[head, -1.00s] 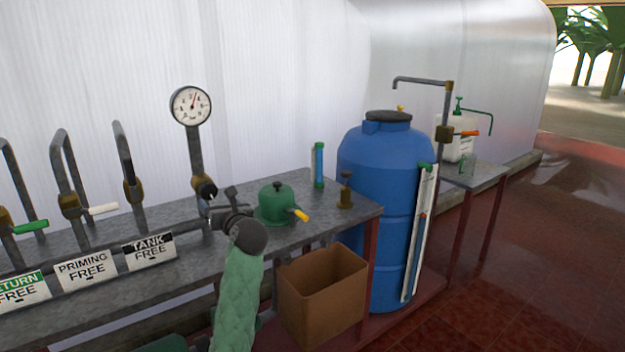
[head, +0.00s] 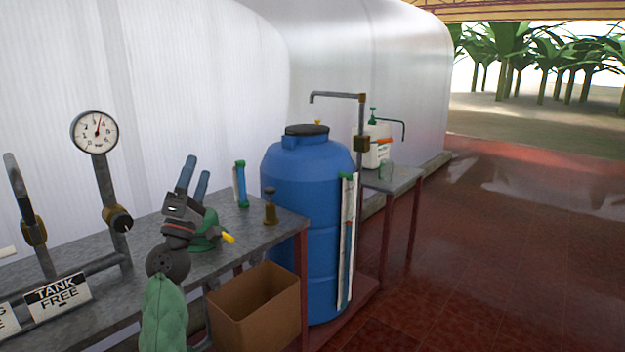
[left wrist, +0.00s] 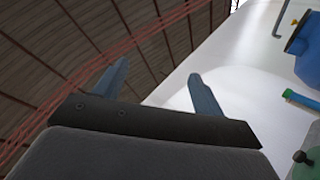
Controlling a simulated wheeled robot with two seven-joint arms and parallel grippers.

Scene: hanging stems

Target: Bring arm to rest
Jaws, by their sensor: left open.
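My left arm comes up from the bottom of the head view in a green padded sleeve. My left gripper (head: 193,175) is above the bench, its two blue-grey fingers pointing up and standing apart with nothing between them. In the left wrist view the gripper (left wrist: 158,92) is open and empty, with the roof and the white wall beyond it. In the head view it partly hides the green domed housing (head: 207,232) with a yellow lever. My right gripper is not in view.
The metal bench (head: 258,237) carries a pressure gauge (head: 95,132), valves, a blue-green tube (head: 240,185) and a brass fitting (head: 270,208). A brown open box (head: 255,310) is below its edge. A blue barrel (head: 300,180) stands to the right. Red floor beyond is clear.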

